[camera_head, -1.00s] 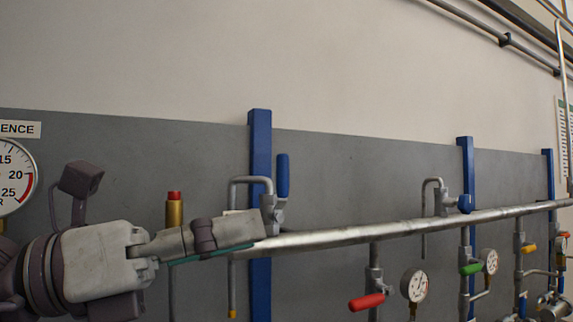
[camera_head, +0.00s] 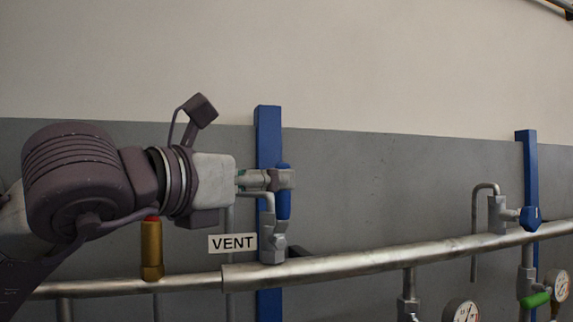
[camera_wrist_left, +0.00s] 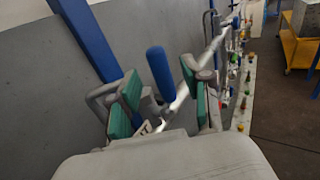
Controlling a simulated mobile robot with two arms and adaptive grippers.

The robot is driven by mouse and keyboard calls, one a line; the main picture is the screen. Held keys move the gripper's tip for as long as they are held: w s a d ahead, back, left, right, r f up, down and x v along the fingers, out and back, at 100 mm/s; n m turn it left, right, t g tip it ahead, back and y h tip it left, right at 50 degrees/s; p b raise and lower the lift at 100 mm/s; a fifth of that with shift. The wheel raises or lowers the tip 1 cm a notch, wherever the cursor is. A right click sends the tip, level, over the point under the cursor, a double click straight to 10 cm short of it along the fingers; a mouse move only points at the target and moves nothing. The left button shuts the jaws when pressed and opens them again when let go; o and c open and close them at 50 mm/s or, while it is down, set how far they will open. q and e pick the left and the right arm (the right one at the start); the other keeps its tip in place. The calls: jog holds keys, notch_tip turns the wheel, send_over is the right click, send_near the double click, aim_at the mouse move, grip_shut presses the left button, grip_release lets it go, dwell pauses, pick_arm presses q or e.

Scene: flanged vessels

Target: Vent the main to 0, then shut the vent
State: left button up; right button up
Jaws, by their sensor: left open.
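The vent valve (camera_head: 271,246) sits on the horizontal main pipe (camera_head: 335,268), beside a "VENT" label (camera_head: 232,243). Its blue lever handle (camera_head: 284,207) stands upright. My left gripper (camera_head: 284,180) is at the upper part of the handle and partly covers it. In the left wrist view the handle (camera_wrist_left: 158,72) stands between the two green-padded fingers of the open gripper (camera_wrist_left: 160,92), with gaps visible on both sides. No gauge for the main can be read; a gauge (camera_head: 462,312) at the bottom edge is cut off. My right gripper is out of view.
A brass relief fitting with a red top (camera_head: 152,250) stands on the pipe below my left arm. A blue upright (camera_head: 267,135) is behind the vent valve. Another valve with a blue handle (camera_head: 529,217) and a green lever (camera_head: 536,299) are farther right.

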aim_at(283, 221)
pick_arm(q)
jog(key=x, duration=0.1)
jog(key=p+x, duration=0.1)
jog(key=x, duration=0.1)
jog(key=shift+w+d+r, duration=0.15)
jog(key=shift+w+r, duration=0.05)
jog(key=shift+w, duration=0.1)
jog(key=shift+w+d+f, duration=0.15)
jog(key=shift+w+d, duration=0.15)
jog(key=shift+s+a, duration=0.1)
grip_shut()
